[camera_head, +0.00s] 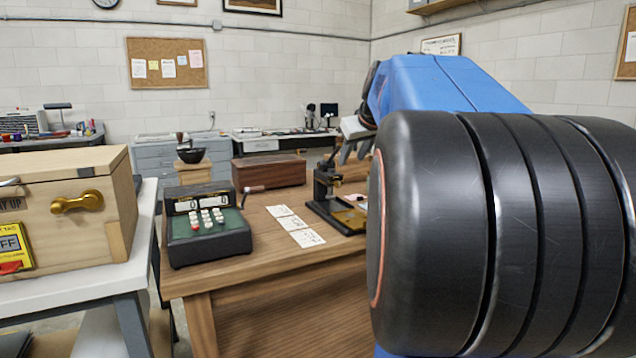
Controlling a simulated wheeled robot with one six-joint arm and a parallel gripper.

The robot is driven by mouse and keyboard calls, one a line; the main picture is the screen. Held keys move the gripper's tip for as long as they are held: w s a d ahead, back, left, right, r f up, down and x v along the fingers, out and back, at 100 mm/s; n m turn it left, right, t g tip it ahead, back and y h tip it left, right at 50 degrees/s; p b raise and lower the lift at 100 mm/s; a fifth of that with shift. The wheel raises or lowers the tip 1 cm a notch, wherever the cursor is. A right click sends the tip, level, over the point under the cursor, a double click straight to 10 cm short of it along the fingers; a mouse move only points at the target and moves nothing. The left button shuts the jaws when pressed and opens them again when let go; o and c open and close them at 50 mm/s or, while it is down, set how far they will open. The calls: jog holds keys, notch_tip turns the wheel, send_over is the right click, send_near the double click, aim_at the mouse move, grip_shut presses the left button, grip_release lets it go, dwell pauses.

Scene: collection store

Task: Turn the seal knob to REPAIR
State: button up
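I see no knob labelled REPAIR. A brass lever-like knob (77,202) sits on the front of a wooden box (115,180) at the left; it points roughly level. Beside it a partly cut-off label (12,203) ends in "AY UP"; whether this is the seal knob I cannot tell. My gripper (350,150) is partly hidden behind my own arm, above the brown table near the small press, far right of the box. Its grey fingers show only in part, so its opening is unclear.
The box stands on a white-topped bench (85,264). An adding machine (207,227), paper cards (294,226) and a press (328,195) stand on the brown table (262,262). My arm blocks the right side.

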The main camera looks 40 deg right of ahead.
aim_at(339, 184)
jog(key=x, duration=1.5)
jog(key=shift+f, duration=0.1)
jog(key=shift+c, duration=0.5)
grip_shut()
